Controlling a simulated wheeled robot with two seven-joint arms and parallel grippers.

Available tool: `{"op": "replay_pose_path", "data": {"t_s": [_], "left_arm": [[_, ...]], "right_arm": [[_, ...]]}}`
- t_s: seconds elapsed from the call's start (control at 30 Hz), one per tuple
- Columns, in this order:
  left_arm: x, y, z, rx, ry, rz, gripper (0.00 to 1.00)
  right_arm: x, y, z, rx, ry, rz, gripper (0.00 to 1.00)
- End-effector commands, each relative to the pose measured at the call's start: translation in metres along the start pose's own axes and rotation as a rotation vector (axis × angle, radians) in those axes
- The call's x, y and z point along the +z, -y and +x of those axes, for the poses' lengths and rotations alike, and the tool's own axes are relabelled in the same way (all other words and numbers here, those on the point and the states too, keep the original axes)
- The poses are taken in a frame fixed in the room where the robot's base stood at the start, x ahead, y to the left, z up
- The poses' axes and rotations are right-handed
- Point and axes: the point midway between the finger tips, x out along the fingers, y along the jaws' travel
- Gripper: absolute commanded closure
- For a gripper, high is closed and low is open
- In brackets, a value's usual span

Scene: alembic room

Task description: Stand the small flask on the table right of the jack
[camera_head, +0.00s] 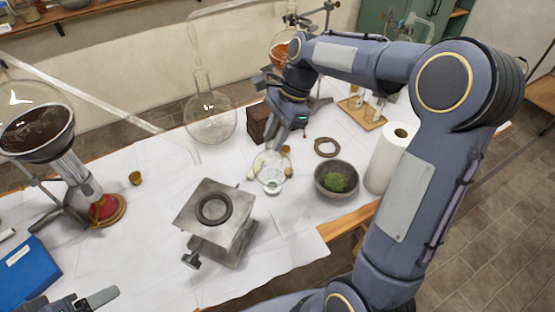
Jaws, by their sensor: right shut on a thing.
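The jack (216,222) is a grey metal lab jack with a square top plate and a dark ring on it, at the middle front of the table. My right gripper (279,143) points down behind and to the right of the jack.
A grey bowl with moss (336,180), a paper roll (388,158) and a brown ring (326,147) are to the right. A large glass flask (210,118) and brown block (259,122) stand behind. White-covered table (292,222) is bare right of the jack.

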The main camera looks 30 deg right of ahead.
Motion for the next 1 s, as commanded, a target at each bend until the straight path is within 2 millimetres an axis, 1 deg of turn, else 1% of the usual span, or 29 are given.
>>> {"op": "replay_pose_path", "data": {"t_s": [0.17, 0.27, 0.4, 0.5, 0.6, 0.67, 0.77, 0.87, 1.0], "left_arm": [[0.008, 0.007, 0.016, 0.000, 0.000, 0.000, 0.30], [0.013, 0.012, 0.026, 0.000, 0.000, 0.000, 0.30], [0.020, 0.018, 0.039, 0.000, 0.000, 0.000, 0.30], [0.023, 0.021, 0.045, 0.000, 0.000, 0.000, 0.30], [0.024, 0.022, 0.048, 0.000, 0.000, 0.000, 0.30], [0.025, 0.022, 0.049, 0.000, 0.000, 0.000, 0.30], [0.024, 0.022, 0.048, 0.000, 0.000, 0.000, 0.30], [0.023, 0.021, 0.045, 0.000, 0.000, 0.000, 0.30], [0.021, 0.019, 0.042, 0.000, 0.000, 0.000, 0.30]], "right_arm": [[0.001, -0.036, 0.013, -0.038, 0.008, 0.077, 1.00], [0.003, -0.067, 0.025, -0.065, 0.010, 0.143, 1.00], [0.006, -0.108, 0.046, -0.104, 0.008, 0.236, 1.00], [0.007, -0.132, 0.060, -0.126, 0.003, 0.291, 1.00], [0.008, -0.146, 0.069, -0.139, 0.000, 0.326, 1.00], [0.007, -0.149, 0.072, -0.144, -0.001, 0.340, 1.00], [0.000, -0.144, 0.076, -0.143, -0.002, 0.350, 1.00], [-0.015, -0.128, 0.079, -0.141, -0.001, 0.353, 1.00], [-0.039, -0.101, 0.085, -0.141, -0.001, 0.353, 1.00]]}}
